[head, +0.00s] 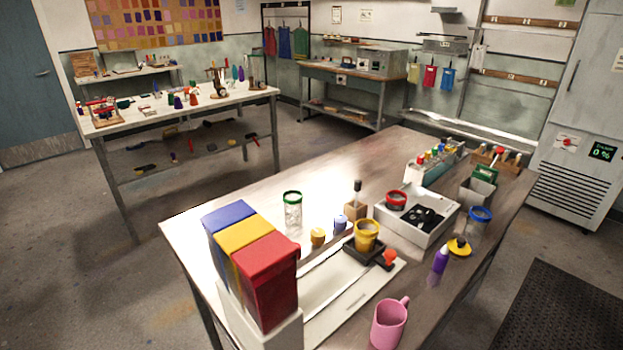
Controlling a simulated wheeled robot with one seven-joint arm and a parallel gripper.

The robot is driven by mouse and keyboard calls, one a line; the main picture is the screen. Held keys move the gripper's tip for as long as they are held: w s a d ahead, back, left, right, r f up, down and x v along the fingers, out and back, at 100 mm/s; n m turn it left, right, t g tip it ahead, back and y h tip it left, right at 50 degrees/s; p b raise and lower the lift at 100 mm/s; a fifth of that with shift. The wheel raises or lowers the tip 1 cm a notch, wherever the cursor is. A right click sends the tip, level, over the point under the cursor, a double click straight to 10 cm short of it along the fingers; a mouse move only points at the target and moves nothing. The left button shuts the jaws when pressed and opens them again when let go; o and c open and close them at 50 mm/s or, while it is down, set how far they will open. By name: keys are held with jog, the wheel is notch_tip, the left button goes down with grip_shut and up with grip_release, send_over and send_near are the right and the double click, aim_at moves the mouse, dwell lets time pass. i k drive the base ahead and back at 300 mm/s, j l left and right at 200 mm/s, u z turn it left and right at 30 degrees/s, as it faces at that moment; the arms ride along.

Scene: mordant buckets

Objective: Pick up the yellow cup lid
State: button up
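A flat yellow disc with a dark knob (459,247), which looks like the yellow cup lid, lies on the table near its right front edge. It is just right of a purple bottle (440,260) and in front of a blue-rimmed clear jar (479,221). A yellow cup (366,236) stands in a dark holder to the left; its top shows a yellow rim. My gripper is not in view.
A white tray (390,224) with a red-rimmed cup and black parts stands behind. Blue, yellow and red bins (268,283) stand front left. A pink mug (389,325) stands at the front. Bare tabletop (425,285) lies between mug and bottle.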

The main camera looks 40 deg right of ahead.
aim_at(458, 247)
jog(key=z, duration=1.15)
